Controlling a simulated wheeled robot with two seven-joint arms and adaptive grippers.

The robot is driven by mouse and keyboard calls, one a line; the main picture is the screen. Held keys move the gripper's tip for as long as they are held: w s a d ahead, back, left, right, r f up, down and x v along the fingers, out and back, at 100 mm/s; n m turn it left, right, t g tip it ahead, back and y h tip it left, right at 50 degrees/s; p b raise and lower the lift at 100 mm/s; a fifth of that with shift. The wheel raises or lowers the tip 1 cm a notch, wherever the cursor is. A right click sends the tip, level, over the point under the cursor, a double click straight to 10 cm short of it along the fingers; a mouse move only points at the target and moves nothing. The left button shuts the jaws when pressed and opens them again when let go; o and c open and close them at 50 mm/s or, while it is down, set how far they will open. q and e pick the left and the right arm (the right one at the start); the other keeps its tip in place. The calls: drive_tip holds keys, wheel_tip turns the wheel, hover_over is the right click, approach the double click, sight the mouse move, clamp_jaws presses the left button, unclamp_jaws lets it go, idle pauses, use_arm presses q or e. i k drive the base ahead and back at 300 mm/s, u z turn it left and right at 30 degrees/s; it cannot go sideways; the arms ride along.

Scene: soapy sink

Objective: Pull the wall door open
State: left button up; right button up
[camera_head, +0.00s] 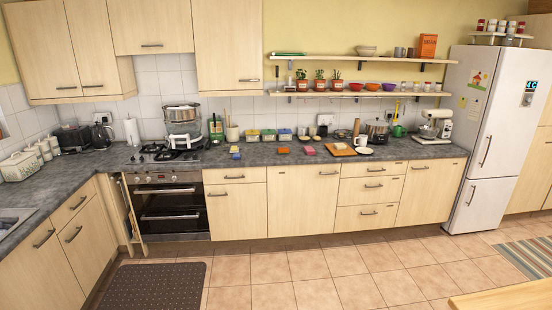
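Several pale wood wall cabinet doors hang above the counter, and all of them look shut. The right wall door (228,45) has a dark bar handle (249,80) at its lower right. The short middle wall door (150,22) has a handle (152,45) at its lower edge. The corner wall doors (45,52) at the left have handles (66,88) along their bottom edges. I cannot tell which of these doors the task means. Neither of my grippers is in view.
A grey counter (262,155) runs below, with pots on the hob (172,152). A narrow base door (135,212) beside the oven stands open. Open shelves (345,93) hold plants and bowls. A fridge (496,135) stands right. Tiled floor (300,268) is mostly clear around a dark mat (150,287).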

sight(228, 33)
drive_tip(key=u, duration=0.25)
drive_tip(key=i, duration=3.85)
drive_tip(key=u, duration=0.05)
